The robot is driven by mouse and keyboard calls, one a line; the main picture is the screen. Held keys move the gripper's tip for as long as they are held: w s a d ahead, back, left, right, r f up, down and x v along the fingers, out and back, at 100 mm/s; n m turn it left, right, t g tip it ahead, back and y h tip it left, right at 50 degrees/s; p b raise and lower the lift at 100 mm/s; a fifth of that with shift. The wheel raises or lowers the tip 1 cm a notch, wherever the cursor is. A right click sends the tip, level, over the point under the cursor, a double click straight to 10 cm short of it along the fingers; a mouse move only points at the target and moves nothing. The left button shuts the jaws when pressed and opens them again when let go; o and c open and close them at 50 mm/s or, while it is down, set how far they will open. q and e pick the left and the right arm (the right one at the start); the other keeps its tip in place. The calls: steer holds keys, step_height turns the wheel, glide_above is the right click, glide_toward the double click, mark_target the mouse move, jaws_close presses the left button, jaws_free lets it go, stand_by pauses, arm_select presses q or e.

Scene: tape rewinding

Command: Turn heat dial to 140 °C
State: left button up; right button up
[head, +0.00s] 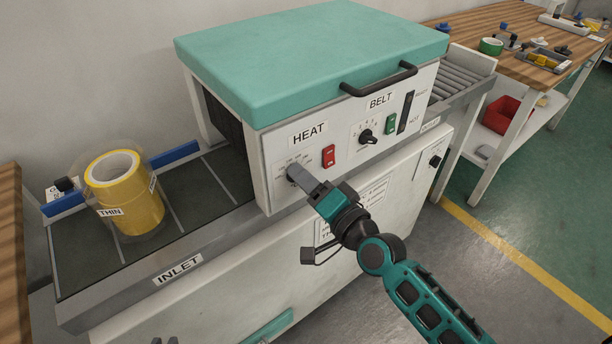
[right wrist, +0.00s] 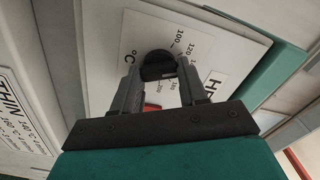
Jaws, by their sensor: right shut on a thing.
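The heat dial is a black round knob on the white heat panel (head: 281,150), under the label HEAT. In the right wrist view the heat dial (right wrist: 157,66) sits between the two grey fingers of my right gripper (right wrist: 158,75), which is shut on it. In the head view my right gripper (head: 293,173) reaches the dial from the lower right and hides most of it. Scale marks 100 and 120 are readable in the right wrist view. The dial's pointer setting cannot be read. Only small dark tips, possibly my left gripper (head: 165,341), show at the bottom edge.
A red switch (head: 328,156) is right of the dial. The belt dial (head: 366,136) and green switch (head: 390,125) are further right. A yellow roll labelled THIN (head: 131,205) stands on the inlet belt (head: 188,190). A black handle (head: 378,80) sticks out above the panel.

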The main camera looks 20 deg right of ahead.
steer(key=shift+m, duration=1.1)
steer(key=o, duration=0.7)
steer(key=shift+c, duration=0.2)
steer(key=o, duration=0.4)
steer(key=shift+s, duration=0.1)
steer(key=v, duration=1.2)
steer(key=shift+s+d+b, duration=0.2)
steer(key=shift+s+b, duration=0.1)
